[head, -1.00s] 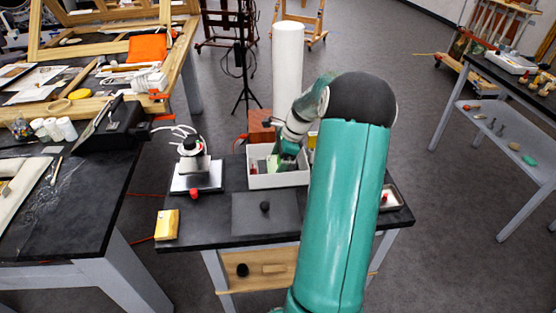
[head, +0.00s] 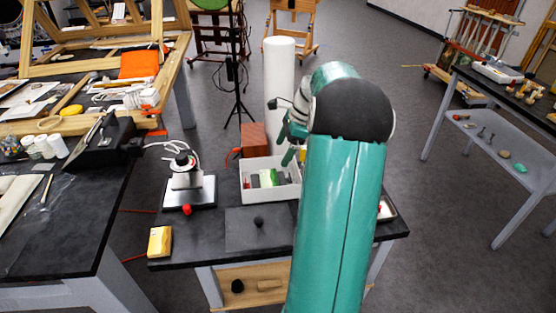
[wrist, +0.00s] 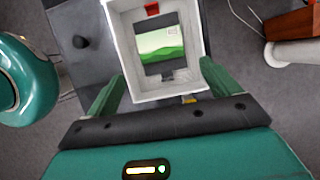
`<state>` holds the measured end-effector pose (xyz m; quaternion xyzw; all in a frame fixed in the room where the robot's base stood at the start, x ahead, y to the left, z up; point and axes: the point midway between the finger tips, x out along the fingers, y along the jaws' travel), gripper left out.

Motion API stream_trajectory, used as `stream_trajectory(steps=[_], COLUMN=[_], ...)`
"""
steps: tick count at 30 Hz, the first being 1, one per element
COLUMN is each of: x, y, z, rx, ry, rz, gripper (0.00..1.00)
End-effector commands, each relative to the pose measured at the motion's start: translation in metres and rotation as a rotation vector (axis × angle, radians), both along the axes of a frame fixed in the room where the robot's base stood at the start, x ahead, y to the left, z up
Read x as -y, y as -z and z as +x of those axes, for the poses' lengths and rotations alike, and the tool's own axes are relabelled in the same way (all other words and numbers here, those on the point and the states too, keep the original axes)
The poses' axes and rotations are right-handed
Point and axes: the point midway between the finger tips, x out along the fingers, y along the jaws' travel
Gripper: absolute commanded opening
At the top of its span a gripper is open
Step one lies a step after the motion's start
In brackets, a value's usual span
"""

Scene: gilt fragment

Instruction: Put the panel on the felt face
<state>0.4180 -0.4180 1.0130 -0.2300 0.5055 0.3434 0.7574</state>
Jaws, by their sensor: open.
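The panel (wrist: 160,43), with a green landscape-like face, lies inside a white bin (wrist: 188,92) in the wrist view. In the head view the panel (head: 268,177) shows as a small green patch in the bin (head: 271,198). My gripper (wrist: 162,72) is open and empty, its green fingers to either side of the bin's near end in the wrist view. In the head view my gripper (head: 294,155) is above the bin's right back side, partly hidden by my arm. No surface is clearly recognisable as the felt face; a flat dark grey sheet (head: 240,237) lies in front of the bin.
A black knob (head: 258,222) stands on the grey sheet. A device with a metal base (head: 205,193) and a yellow block (head: 160,241) are at left. A reddish-brown box (head: 254,139) and a white cylinder (head: 280,85) stand behind the bin. A small tray (head: 387,210) is at right.

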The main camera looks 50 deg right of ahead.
Motion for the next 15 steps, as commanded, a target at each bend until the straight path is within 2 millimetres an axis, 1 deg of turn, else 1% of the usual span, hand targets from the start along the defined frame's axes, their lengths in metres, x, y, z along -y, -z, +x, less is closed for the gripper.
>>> stream_trajectory(steps=[3, 7, 10, 11, 13, 14, 15], x=[0.002, 0.003, -0.004, -0.009, -0.028, -0.040, -0.057], y=[-0.008, -0.010, -0.013, -0.015, -0.025, -0.030, -0.038], z=[-0.002, -0.003, 0.000, 0.002, 0.008, 0.012, 0.016], rx=[0.000, 0.000, 0.002, 0.003, 0.009, 0.013, 0.021], ry=[-0.001, -0.001, -0.023, -0.042, -0.112, -0.154, -0.219], rz=[0.000, 0.000, -0.011, -0.020, -0.057, -0.079, -0.113], gripper=[0.88, 0.88, 0.88, 0.88, 0.88, 0.88, 0.88])
